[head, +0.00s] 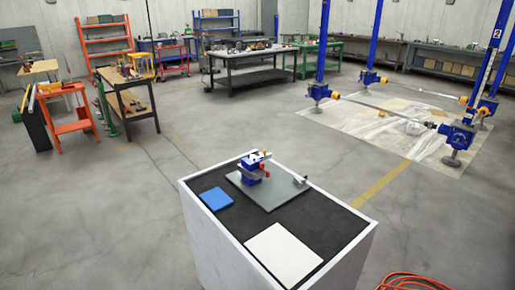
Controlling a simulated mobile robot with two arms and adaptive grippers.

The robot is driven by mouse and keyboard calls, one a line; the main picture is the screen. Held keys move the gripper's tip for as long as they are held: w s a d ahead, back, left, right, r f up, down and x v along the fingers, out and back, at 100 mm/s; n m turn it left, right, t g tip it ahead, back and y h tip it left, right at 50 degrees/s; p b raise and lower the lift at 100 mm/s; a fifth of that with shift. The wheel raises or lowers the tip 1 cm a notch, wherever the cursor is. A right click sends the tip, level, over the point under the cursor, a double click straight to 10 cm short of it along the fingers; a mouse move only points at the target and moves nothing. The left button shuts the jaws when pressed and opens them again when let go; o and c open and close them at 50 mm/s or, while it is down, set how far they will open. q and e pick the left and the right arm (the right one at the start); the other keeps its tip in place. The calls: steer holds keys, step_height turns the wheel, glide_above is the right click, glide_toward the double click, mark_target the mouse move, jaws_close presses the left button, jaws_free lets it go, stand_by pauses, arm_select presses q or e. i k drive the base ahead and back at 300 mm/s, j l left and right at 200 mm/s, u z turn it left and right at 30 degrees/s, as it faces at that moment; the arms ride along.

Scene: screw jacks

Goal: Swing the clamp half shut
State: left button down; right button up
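On a white cabinet (205,250) with a black top, a grey plate (272,201) lies toward the back. A small fixture (250,181) with blue, red and light metal parts stands on the plate's far left part. A small grey metal piece (301,182) sits at the plate's right corner. I cannot tell for sure which of these is the clamp, or how far it is swung; both are small here. Neither of my grippers is in view.
A blue square (216,199) lies left of the plate and a cream square (284,254) lies in front. An orange hose (412,283) lies at the lower right. Workbenches (252,71) and blue lift posts (459,135) stand farther back.

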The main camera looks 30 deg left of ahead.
mark_target(266, 156)
steer(key=j+z, duration=0.25)
steer(key=j, duration=0.55)
steer(key=j+z, duration=0.2)
steer(key=j, duration=0.6)
steer(key=k+j+z, duration=0.25)
steer(key=j, duration=0.55)
steer(key=i+j, duration=0.05)
steer(key=i, duration=0.05)
